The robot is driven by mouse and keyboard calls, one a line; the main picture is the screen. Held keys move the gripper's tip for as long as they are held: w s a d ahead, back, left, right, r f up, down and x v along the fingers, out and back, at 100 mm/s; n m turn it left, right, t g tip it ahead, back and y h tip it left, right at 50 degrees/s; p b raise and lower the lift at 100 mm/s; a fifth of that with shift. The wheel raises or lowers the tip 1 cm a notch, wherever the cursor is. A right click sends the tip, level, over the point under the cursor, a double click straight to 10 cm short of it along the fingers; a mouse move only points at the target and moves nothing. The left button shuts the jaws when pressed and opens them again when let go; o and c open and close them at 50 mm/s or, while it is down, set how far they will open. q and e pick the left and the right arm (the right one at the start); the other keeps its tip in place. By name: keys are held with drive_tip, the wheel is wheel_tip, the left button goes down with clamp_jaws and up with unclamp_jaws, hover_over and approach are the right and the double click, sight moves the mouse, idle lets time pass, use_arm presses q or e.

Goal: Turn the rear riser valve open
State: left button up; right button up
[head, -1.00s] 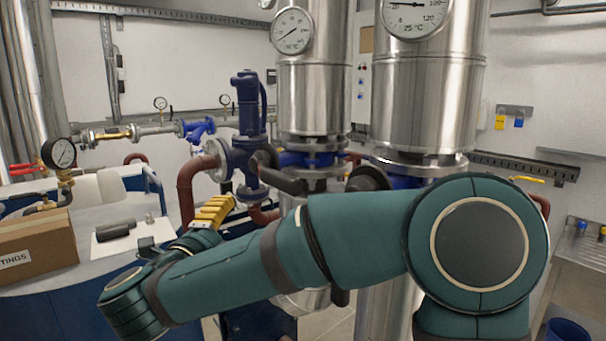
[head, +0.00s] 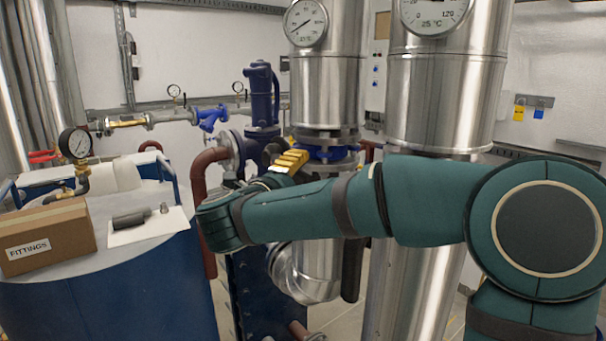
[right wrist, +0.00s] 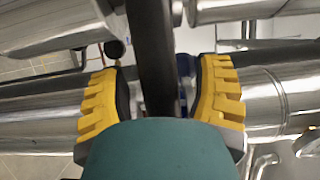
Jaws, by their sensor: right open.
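The rear riser (head: 328,85) is the steel column left of the nearer one. Its blue valve body (head: 342,153) shows below the column, partly covered by my right arm. A dark handle part (head: 273,152) shows just left of my right gripper's yellow fingers (head: 290,161). In the right wrist view my right gripper (right wrist: 162,92) is open. A dark bar (right wrist: 150,55) runs between its two fingers, with a gap visible on the right. I cannot tell whether either finger touches it. The valve's setting is hidden. My left gripper is not in view.
The front riser (head: 440,95) stands close behind my right arm. A blue pump-like unit (head: 262,95) and a red-brown pipe (head: 198,190) stand left of the gripper.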

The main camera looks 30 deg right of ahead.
drive_tip(key=shift+x, duration=0.8)
clamp_jaws()
